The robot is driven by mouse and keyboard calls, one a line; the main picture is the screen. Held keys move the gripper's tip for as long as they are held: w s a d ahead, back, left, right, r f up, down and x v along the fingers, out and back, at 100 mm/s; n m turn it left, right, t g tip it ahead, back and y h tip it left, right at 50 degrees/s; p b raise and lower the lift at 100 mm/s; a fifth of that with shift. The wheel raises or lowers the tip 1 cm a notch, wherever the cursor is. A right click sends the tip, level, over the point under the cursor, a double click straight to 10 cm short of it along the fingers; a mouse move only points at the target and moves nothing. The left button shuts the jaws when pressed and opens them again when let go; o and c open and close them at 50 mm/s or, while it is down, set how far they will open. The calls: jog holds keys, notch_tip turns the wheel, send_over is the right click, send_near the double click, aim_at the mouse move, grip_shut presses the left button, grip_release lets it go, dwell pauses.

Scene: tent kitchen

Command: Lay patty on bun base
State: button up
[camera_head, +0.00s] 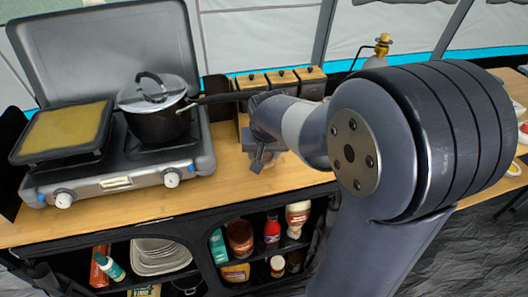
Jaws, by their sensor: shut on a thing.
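My gripper (262,158) points down over the wooden counter, right of the stove, and is seen from behind my arm. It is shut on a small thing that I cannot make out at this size. A pale brownish patch shows just behind the fingers, and I cannot tell whether it is held or lies on the counter. I cannot pick out a patty or a bun base. My arm covers much of the right part of the counter.
A camping stove (115,178) carries a griddle plate (62,128) and a lidded pot (158,115), its handle reaching toward my arm. Wooden-lidded canisters (283,79) stand behind my gripper. Shelves below hold bottles, jars and plates (160,256). The front counter strip (170,204) is clear.

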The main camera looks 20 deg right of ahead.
jog(key=shift+f, duration=0.2)
jog(key=o, duration=1)
jog(key=shift+o, duration=0.2)
jog(key=shift+r, duration=0.1)
jog(key=shift+s+r, duration=0.1)
jog(key=shift+r, duration=0.35)
jog(key=p+v, duration=0.1)
jog(key=v, duration=1)
jog(key=shift+r, duration=0.2)
